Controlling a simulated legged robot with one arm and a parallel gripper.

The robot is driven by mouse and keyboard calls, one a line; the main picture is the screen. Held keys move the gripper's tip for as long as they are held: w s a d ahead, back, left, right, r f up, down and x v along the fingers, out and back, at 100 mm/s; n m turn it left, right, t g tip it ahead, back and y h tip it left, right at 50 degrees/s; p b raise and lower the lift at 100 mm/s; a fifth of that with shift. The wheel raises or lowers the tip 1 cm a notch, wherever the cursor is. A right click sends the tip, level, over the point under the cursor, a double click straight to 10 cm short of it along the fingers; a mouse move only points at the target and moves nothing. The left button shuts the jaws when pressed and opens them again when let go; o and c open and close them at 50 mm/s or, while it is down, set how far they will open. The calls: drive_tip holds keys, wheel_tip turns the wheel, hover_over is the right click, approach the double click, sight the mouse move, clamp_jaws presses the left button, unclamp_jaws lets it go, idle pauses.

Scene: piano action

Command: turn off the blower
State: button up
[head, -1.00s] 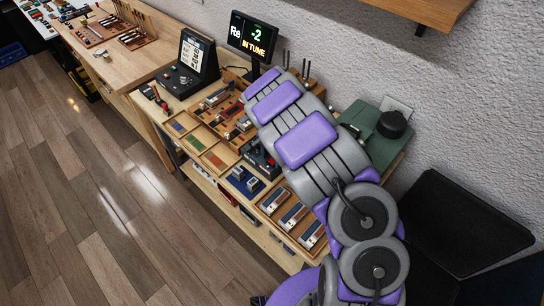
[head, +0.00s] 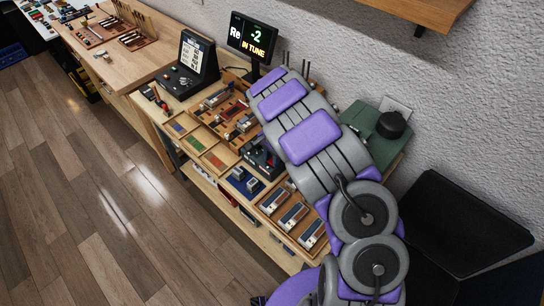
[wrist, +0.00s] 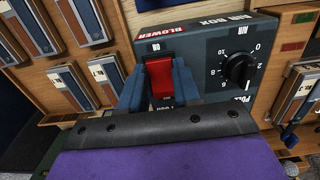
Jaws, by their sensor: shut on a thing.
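The dark air box (wrist: 215,60) fills the upper middle of the wrist view, with its lettering upside down. A red label reading BLOWER (wrist: 167,29) sits above a red rocker switch (wrist: 160,80). My gripper (wrist: 158,88) has blue fingers, one on each side of the red switch, and is shut on it. The switch's lower end and the marking below it are partly hidden by my gripper. In the head view the air box (head: 262,159) is partly visible on the bench beside my arm, which hides my gripper there.
A black dial (wrist: 239,70) is on the air box, right of the switch. Wooden trays with grey and brown blocks (wrist: 105,74) lie close to the left. In the head view, a tuner display (head: 252,37) stands behind, and a green case (head: 365,119) sits right of my arm.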

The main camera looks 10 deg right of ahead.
drive_tip(key=shift+w+d+r+g+y+p, duration=0.1)
drive_tip(key=shift+w+d+g+y+p, duration=0.05)
drive_tip(key=shift+g+y+p, duration=0.3)
drive_tip(key=shift+w+d+r+g+y+p, duration=0.15)
drive_tip(key=shift+g+y+p, duration=0.15)
drive_tip(key=shift+y, duration=0.25)
drive_tip(key=shift+f, duration=0.1)
drive_tip(key=o, duration=1.1)
drive_tip(key=shift+c, duration=0.2)
drive_tip(key=p+v, duration=0.1)
drive_tip(key=v, duration=1.6)
